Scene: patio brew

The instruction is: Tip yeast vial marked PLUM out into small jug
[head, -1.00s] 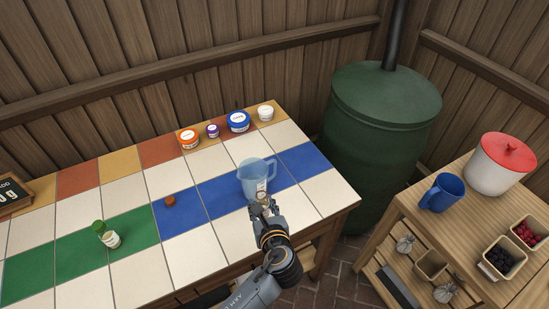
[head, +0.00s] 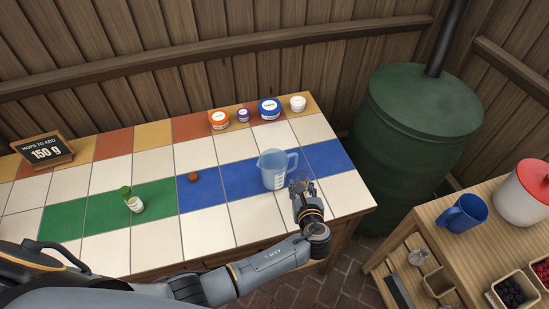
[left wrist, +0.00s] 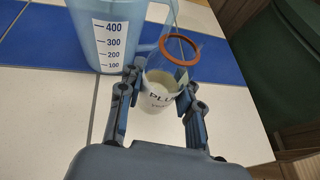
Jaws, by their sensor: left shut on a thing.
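The small jug (head: 273,172) is clear blue with a handle on its right and stands on the blue tiles. In the left wrist view the jug (left wrist: 108,40) shows a printed scale. My left gripper (head: 302,188) is close to the jug's right front side. It is shut on the PLUM vial (left wrist: 160,100), a clear vial with an orange rim, no lid on it and pale stuff inside. The vial looks about upright, beside the jug's handle. My right gripper is not in view.
A reddish-brown cap (head: 193,177) lies on the blue tile. A green-topped vial (head: 133,201) is on the green tiles. Several tubs, such as the blue one (head: 269,109), line the back. A sign (head: 46,150) stands left. A side table holds a blue mug (head: 463,213).

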